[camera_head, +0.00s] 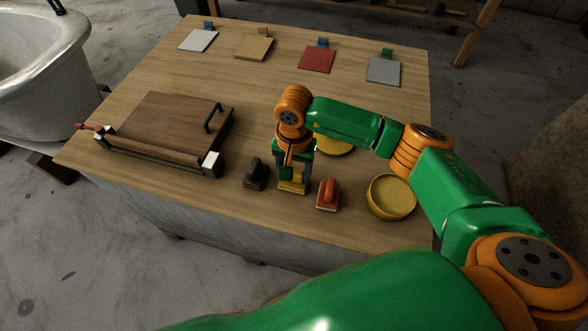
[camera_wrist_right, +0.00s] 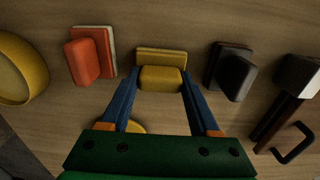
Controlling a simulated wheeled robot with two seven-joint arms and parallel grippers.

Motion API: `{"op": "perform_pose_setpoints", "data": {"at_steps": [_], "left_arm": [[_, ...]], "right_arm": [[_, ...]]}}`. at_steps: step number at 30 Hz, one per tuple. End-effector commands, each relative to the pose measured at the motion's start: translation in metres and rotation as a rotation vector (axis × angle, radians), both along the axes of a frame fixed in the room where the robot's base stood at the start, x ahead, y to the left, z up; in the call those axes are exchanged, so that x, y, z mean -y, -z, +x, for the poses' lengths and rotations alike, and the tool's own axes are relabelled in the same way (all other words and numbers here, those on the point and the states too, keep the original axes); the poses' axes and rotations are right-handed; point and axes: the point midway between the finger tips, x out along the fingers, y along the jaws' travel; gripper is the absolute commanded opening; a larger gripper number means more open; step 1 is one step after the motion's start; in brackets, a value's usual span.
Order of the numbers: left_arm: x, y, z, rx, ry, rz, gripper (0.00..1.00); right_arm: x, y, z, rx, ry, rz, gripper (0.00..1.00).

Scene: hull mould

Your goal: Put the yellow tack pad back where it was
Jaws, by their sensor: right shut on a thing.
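The yellow tack pad (camera_head: 292,187) is between the fingers of my right gripper (camera_head: 293,176), which is shut on it. In the right wrist view the yellow pad (camera_wrist_right: 160,78) shows between the two blue fingers. It is in the row between the black pad (camera_head: 255,174) and the orange-red pad (camera_head: 328,194), apart from both. It is at or very near the tabletop; I cannot tell whether it touches. My left gripper is not in view.
A yellow bowl (camera_head: 391,197) stands right of the red pad. A wooden lidded box (camera_head: 165,130) with a black handle is at left. Several coloured squares, such as the red one (camera_head: 317,59), lie along the table's far side. A yellow disc (camera_head: 335,146) lies behind my gripper.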

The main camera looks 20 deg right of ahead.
Motion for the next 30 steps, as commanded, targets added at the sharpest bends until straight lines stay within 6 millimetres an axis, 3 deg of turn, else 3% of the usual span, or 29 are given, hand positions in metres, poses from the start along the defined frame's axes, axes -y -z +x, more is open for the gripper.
{"op": "perform_pose_setpoints", "data": {"at_steps": [3, 4, 7, 19, 30], "left_arm": [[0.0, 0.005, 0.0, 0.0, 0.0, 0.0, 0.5], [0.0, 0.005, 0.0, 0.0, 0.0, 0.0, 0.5], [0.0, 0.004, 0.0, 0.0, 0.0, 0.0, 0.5], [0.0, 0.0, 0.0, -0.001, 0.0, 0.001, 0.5], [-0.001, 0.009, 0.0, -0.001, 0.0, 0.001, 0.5]], "right_arm": [[0.0, 0.004, 0.0, 0.0, 0.0, 0.0, 0.18], [0.0, 0.004, 0.0, 0.0, 0.0, 0.0, 0.65], [0.0, 0.002, 0.0, 0.0, 0.0, 0.0, 0.92], [-0.001, -0.007, 0.001, 0.003, 0.0, 0.002, 0.92], [0.0, -0.097, 0.0, 0.005, 0.0, 0.0, 0.92]]}}
